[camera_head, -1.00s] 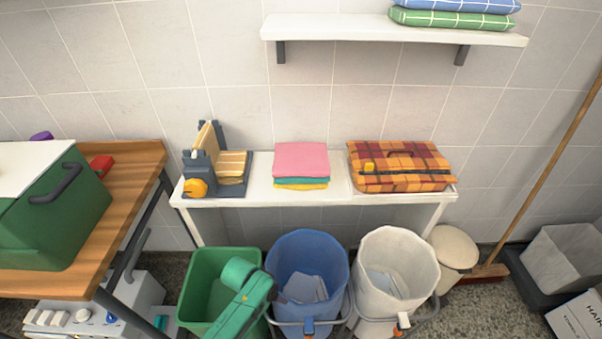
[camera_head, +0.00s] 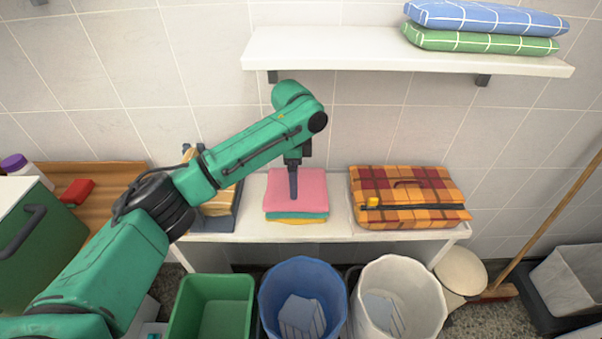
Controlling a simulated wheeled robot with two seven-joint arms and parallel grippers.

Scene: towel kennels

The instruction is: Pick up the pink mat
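The pink mat (camera_head: 311,192) lies folded on top of a small stack, over a teal mat (camera_head: 298,215) and a yellow mat (camera_head: 296,220), in the middle of the white bench. My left arm reaches in from the left, and my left gripper (camera_head: 293,192) points down over the pink mat. Its dark fingers are seen edge-on, with the tips at or just above the mat's top; I cannot tell whether they touch it or how far apart they are. My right gripper is not in view.
A plaid case (camera_head: 440,216) sits right of the stack on the bench (camera_head: 335,230). A dark device with a tan board stands left, partly behind my arm. A white shelf (camera_head: 340,50) with checked cushions hangs above. Green, blue and white bins (camera_head: 420,285) stand below.

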